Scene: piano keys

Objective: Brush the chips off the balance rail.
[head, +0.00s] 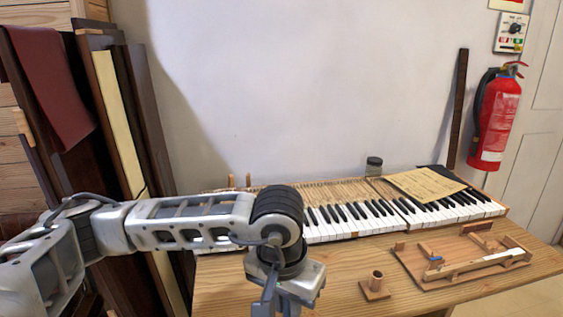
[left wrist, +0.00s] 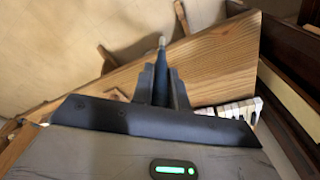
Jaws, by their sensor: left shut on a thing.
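My left gripper (head: 283,300) is low at the bottom middle of the head view, at the front of the bench. In the left wrist view my left gripper (left wrist: 163,95) is shut on a slim dark tool (left wrist: 161,70) with a pale tip, perhaps a brush. The tool points away over the wooden bench and seems clear of it. On the right, a wooden board (head: 412,262) carries rails, posts and a long pale key-like strip (head: 480,262). I cannot tell which rail is the balance rail, and no chips can be made out. My right gripper is not in view.
A piano keyboard (head: 340,228) lies along the back, partly behind my left arm, with a paper sheet (head: 425,184) on top. Tall panels lean at left.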

